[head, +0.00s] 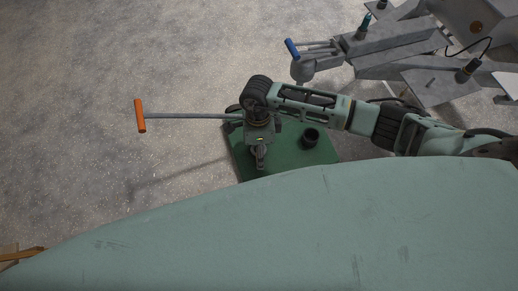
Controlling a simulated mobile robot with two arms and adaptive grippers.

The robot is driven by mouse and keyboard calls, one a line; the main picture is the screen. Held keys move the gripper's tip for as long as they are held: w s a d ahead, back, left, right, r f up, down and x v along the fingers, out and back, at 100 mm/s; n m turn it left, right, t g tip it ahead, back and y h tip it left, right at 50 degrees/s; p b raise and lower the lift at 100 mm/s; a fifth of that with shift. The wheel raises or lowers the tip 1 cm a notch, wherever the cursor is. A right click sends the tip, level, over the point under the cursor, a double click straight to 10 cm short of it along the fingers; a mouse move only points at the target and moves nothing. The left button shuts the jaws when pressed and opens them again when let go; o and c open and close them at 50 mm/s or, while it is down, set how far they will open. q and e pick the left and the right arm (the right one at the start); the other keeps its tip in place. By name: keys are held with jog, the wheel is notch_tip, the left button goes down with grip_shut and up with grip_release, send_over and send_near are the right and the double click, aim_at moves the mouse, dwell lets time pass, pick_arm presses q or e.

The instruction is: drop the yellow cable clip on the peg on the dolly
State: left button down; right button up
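The green dolly (292,157) stands on the floor just beyond the pale green surface at the bottom, with a long grey handle ending in an orange grip (140,115) to the left. My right gripper (260,158) points down over the dolly's left part, seen from above; its finger opening is too small to judge. A tiny yellow fleck (260,139) shows at the gripper; I cannot tell whether it is the cable clip or a marking. No peg can be made out; the arm and gripper hide part of the dolly. My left gripper is not in view.
A dark round cup-like object (310,137) stands on the dolly, right of my gripper. A grey metal trailer frame (400,50) with a blue-gripped handle (292,48) is at the top right. The concrete floor (100,60) at left is clear.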

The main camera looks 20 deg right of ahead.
jog(key=o, duration=0.5)
jog(key=shift+r, duration=0.15)
jog(key=r, duration=0.4)
jog(key=w+r, duration=0.1)
jog(key=r, duration=0.2)
jog(key=w+r, duration=0.1)
jog(key=r, duration=0.3)
jog(key=shift+d+r, duration=0.25)
jog(key=shift+r, duration=0.05)
